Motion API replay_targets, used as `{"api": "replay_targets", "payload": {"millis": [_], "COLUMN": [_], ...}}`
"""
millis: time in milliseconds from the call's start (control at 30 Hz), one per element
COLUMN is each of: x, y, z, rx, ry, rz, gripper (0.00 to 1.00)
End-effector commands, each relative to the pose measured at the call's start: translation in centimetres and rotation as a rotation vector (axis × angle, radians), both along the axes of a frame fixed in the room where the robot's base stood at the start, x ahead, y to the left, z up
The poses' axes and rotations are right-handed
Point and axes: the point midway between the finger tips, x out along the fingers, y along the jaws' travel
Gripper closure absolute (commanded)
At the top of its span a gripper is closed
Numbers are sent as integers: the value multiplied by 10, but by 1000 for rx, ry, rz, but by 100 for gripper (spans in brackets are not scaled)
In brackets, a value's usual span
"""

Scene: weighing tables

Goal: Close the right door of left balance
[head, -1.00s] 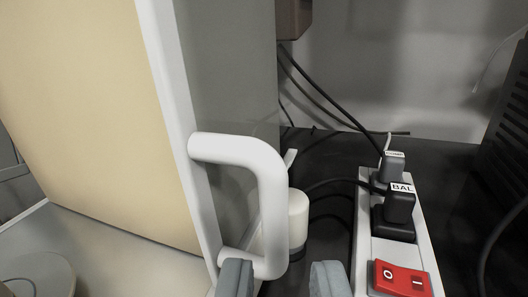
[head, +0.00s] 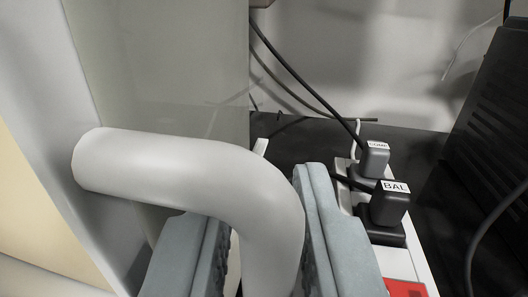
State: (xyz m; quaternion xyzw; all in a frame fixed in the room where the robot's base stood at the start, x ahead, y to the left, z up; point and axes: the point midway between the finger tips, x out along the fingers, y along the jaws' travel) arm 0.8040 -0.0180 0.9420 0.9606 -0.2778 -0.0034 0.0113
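The white tubular handle (head: 180,167) of the balance's right door fills the lower left of the head view, close to me. It stands out from the pale door frame (head: 52,110), beside a grey translucent pane (head: 160,75). My gripper (head: 262,215) has its two grey fingers on either side of the handle's upright part. The gripper looks open around the handle. The handle's lower end is out of view.
A white power strip (head: 425,270) with dark plugs, one labelled BAL (head: 390,205), lies just right of my gripper. Black cables (head: 300,80) run behind it. A black ribbed case (head: 480,130) stands at the right. A grey wall is at the back.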

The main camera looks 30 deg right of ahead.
Motion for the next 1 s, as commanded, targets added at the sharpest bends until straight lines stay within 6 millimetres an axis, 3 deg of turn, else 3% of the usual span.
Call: {"api": "replay_targets", "payload": {"millis": [333, 467, 767, 1000], "x": [5, 4, 1, -20], "y": [-3, -3, 1, 22], "z": [1, 0, 0, 0], "rx": [1, 1, 1, 2], "ry": [-1, -1, -1, -1], "rz": [1, 1, 1, 3], "gripper": [81, 100, 100, 100]}}
